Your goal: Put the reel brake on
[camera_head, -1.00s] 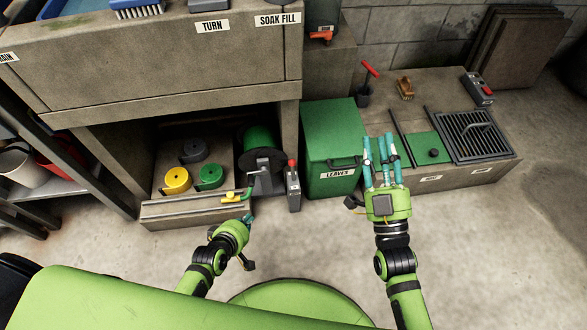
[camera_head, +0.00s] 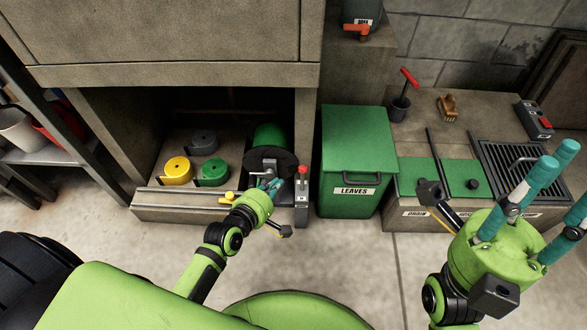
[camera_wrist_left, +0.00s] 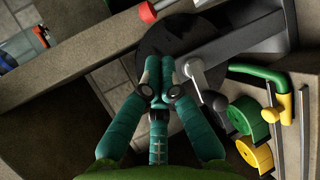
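The hose reel, with a green drum (camera_head: 268,138) and a dark round end plate (camera_head: 262,160), sits in the opening under the concrete counter. A grey crank-like lever (camera_wrist_left: 195,72) shows against the plate in the left wrist view. A grey post with a red top (camera_head: 303,172) stands just right of the reel; I cannot tell which part is the brake. My left gripper (camera_head: 272,185) is in front of the reel, its fingertips (camera_wrist_left: 163,78) drawn together beside the lever, with nothing visible between them. My right gripper (camera_head: 545,195) is raised at the right, fingers spread and empty.
Yellow (camera_head: 178,170), green (camera_head: 212,174) and grey (camera_head: 203,142) coils lie left of the reel. The green LEAVES bin (camera_head: 356,150) stands close to the right. The floor in front is open.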

